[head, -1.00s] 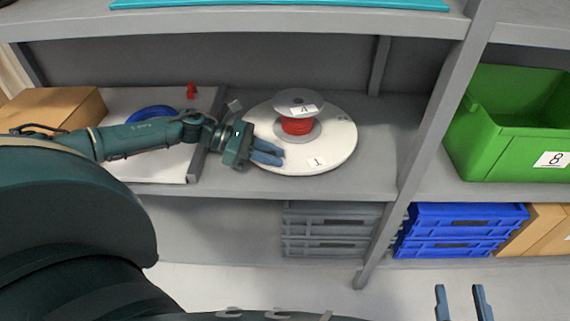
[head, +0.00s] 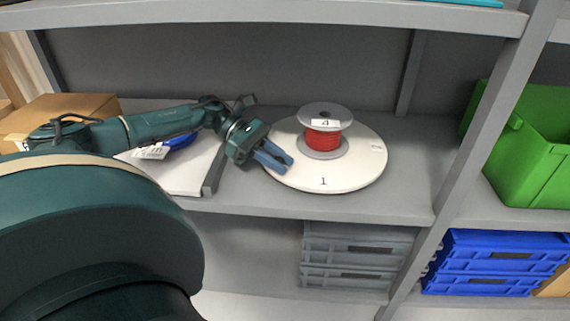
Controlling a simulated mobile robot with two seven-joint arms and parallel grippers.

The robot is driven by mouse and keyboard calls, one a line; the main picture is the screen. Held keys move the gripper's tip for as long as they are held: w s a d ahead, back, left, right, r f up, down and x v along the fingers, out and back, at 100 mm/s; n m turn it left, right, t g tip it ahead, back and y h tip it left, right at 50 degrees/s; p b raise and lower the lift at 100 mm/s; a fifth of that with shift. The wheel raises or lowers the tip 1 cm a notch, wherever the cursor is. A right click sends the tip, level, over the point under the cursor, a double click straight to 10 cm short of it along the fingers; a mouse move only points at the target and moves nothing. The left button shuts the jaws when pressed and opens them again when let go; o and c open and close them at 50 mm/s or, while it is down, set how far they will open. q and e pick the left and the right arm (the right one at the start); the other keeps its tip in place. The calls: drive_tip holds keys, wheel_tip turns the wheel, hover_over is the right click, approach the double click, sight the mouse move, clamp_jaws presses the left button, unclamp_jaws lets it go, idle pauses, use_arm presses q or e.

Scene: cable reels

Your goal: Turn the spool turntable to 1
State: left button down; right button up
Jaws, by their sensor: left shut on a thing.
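The spool turntable (head: 350,174) is a round white disc on the grey shelf in the head view. A label reading 1 is on its front, facing me, and another small label, too small to read, is near its right edge. A spool of red cable (head: 323,140) with a grey flange and a label 4 stands upright on it. My left gripper (head: 277,160) is at the disc's left edge, its blue fingers shut on the rim, as far as I can see. The exact grip is partly hidden by the fingers. My right gripper is out of view.
A white board (head: 190,180) with a blue coil (head: 181,141) lies left on the shelf, partly behind my left arm, near a cardboard box (head: 70,108). Grey crates (head: 357,255) and blue crates (head: 490,265) are below. A green bin (head: 520,160) stands right, past a shelf post.

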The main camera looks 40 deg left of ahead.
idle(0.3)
use_arm(q)
drive_tip(key=c, duration=1.3)
unclamp_jaws()
drive_tip(key=shift+a, duration=0.1)
drive_tip(key=p+v, duration=0.1)
drive_tip(key=v, duration=1.2)
drive_tip(key=shift+r+p, duration=0.1)
drive_tip(key=shift+p, duration=0.25)
